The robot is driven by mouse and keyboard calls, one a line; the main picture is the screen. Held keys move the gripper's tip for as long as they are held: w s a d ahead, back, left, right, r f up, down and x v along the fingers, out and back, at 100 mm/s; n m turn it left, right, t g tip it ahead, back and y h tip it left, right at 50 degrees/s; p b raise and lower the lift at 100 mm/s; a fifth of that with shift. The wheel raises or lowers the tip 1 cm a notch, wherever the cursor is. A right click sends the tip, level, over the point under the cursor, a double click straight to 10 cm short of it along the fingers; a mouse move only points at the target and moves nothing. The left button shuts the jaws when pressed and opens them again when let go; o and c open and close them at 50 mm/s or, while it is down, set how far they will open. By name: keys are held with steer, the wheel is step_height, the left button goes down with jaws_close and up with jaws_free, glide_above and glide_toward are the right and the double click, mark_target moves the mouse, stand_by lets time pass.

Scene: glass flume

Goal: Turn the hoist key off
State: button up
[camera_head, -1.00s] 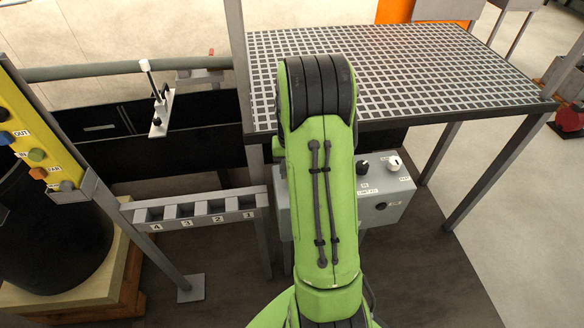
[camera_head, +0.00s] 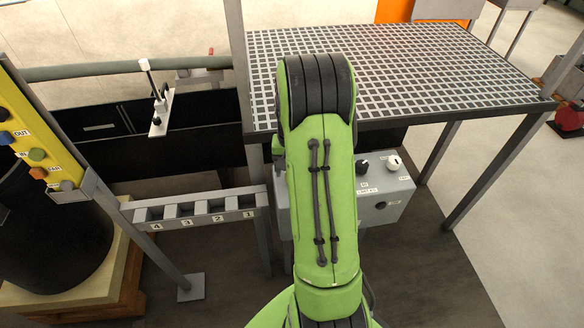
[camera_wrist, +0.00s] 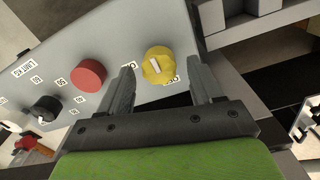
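The grey control box (camera_head: 395,203) hangs under the grated table, partly hidden behind my arm. In the wrist view its panel (camera_wrist: 105,38) carries a yellow rotary knob (camera_wrist: 158,65) with a pale pointer bar, a red round button (camera_wrist: 89,74) and a black knob (camera_wrist: 45,109). No label clearly reads as the hoist key, so I cannot tell which control it is. My gripper (camera_wrist: 162,80) is open and empty, its fingers on either side of the yellow knob in the picture. Contact with it cannot be told. In the head view my arm hides the gripper.
The grated tabletop (camera_head: 390,75) and its legs (camera_head: 490,175) surround the box. A numbered slotted rack (camera_head: 205,219) stands to the left. A yellow button panel (camera_head: 38,135) is at far left. Open floor (camera_head: 430,275) lies right of my arm.

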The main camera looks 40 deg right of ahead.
step_height(320, 180, up, 16)
steer(key=p, duration=0.4)
steer(key=shift+f, duration=0.15)
